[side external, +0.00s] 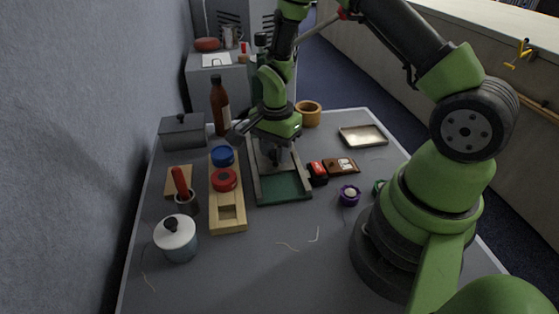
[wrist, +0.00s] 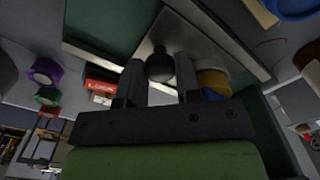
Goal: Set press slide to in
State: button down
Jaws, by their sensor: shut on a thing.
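The press (side external: 285,188) is a long frame with pale metal side rails and a green bed, lying on the grey table; its near part is bare green. My gripper (side external: 274,160) points down over the middle-to-far part of the frame and covers much of the slide there. In the wrist view, the slide (wrist: 198,45) is a grey plate between the rails with a dark round knob (wrist: 160,67). The knob sits between the fingertips of my gripper (wrist: 160,82), which is shut on it. The green bed (wrist: 100,22) shows beyond one edge of the plate.
Left of the press is a wooden block (side external: 228,220) with blue and red discs. A red box (side external: 317,172) and brown wallet-like item (side external: 342,166) lie close on its right. The front table is mostly clear.

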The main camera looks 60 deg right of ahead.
jog(key=shift+w+d, duration=0.25)
jog(key=shift+w, duration=0.05)
jog(key=c, duration=0.8)
grip_release()
notch_tip(320, 180, up, 10)
